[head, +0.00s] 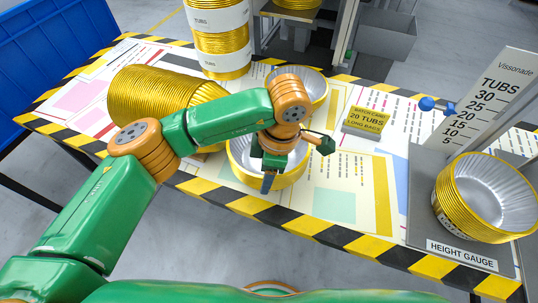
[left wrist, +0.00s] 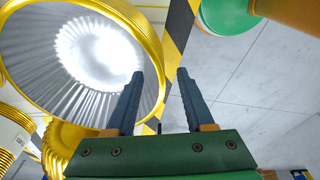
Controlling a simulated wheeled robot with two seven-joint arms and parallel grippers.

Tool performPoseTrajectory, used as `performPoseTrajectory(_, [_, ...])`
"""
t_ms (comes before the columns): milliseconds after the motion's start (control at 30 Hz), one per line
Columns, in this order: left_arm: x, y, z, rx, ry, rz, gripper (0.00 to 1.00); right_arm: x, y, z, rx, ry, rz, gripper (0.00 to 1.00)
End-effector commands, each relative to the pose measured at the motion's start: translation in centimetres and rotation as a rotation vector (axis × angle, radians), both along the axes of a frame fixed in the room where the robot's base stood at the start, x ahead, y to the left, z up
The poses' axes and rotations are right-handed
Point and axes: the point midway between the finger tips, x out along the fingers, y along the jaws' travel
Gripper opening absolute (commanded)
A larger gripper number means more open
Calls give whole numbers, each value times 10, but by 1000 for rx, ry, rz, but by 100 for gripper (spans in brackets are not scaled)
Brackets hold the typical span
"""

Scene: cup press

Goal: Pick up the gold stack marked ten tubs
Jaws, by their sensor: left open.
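A gold stack with a silver inside (head: 240,168) stands open end up near the table's front edge, partly hidden by my left arm. My left gripper (head: 268,180) is over its near side, pointing down. In the left wrist view the open fingers (left wrist: 160,88) appear either side of the gold rim (left wrist: 158,112), left finger over the silver inside, right finger outside; contact cannot be told. Another gold stack (head: 160,95) lies on its side to the left. No ten mark is readable. My right gripper is out of view.
The height gauge scale (head: 490,95) stands at the right. A "20 tubs" card (head: 367,119) is mid-table. Banded stacks marked "TUBS" (head: 220,42) stand at the back, with another silver-lined stack (head: 313,83) behind my arm. A blue crate (head: 50,45) is left.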

Motion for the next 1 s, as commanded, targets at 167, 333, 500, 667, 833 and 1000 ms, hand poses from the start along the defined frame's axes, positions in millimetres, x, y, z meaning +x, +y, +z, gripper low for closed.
performPoseTrajectory(167, [0, 2, -11, 0, 0, -1, 53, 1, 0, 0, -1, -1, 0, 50])
performPoseTrajectory(333, [0, 1, -10, -1, 0, -1, 40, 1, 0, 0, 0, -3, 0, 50])
performPoseTrajectory(500, [0, 1, -10, -2, 1, -1, 0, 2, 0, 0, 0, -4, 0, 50])
performPoseTrajectory(667, [0, 1, -10, -2, 1, -1, 0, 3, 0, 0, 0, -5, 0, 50])
performPoseTrajectory(833, [0, 1, -10, -2, 1, -1, 0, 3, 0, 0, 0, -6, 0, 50])
performPoseTrajectory(1000, [-1, 1, -10, -2, 1, -1, 0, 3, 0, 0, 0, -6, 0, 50])
